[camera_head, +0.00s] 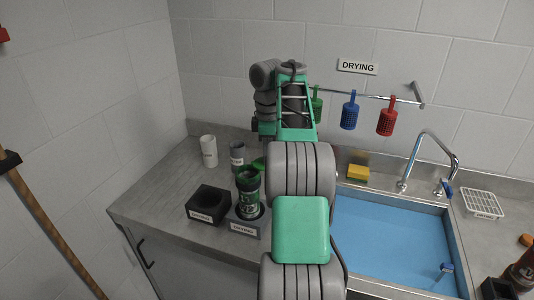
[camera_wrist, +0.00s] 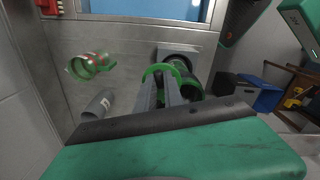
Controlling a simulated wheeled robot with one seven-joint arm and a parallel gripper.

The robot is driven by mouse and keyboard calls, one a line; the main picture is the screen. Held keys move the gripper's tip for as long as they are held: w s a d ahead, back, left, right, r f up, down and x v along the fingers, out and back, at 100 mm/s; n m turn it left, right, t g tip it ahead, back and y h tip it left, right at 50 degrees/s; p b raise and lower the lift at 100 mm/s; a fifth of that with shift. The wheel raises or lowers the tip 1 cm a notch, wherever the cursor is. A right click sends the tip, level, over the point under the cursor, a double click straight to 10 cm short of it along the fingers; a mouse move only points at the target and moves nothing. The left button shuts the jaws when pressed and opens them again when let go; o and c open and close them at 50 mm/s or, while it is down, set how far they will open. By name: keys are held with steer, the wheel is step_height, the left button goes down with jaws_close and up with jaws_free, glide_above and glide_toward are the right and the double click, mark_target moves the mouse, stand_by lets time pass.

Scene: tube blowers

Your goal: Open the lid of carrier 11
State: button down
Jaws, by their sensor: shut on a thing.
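The ring sits to the side of the body; how far the lid stands open cannot be told. In the head view my arm hides the gripper.
A black holder (camera_head: 207,204) stands left of the carrier's holder. A white cup (camera_head: 208,151) and a grey cup (camera_head: 237,152) stand behind. A green-ended carrier with a red band (camera_wrist: 91,64) is close by. The blue sink (camera_head: 395,235) lies to the right.

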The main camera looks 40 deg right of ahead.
steer(key=shift+w+d+n+p, duration=0.25)
steer(key=shift+w+n+p, duration=0.15)
steer(key=shift+n, duration=0.6)
steer(key=shift+w+d+n+p, duration=0.2)
steer(key=shift+w+n+p, duration=0.15)
steer(key=shift+n, duration=0.65)
steer(key=c, duration=1.4)
jaws_free()
steer(key=shift+c, duration=0.2)
steer(key=shift+r, duration=0.15)
step_height(320, 180, up, 3)
steer(key=p, duration=0.2)
steer(key=shift+p, duration=0.4)
steer(key=s+a+r+p, duration=0.1)
steer(key=s+a+r, duration=0.6)
steer(key=s+r, duration=0.2)
steer(key=s, duration=0.2)
steer(key=shift+s+a+r, duration=0.3)
steer(key=shift+s+r, duration=0.05)
steer(key=shift+s, duration=0.05)
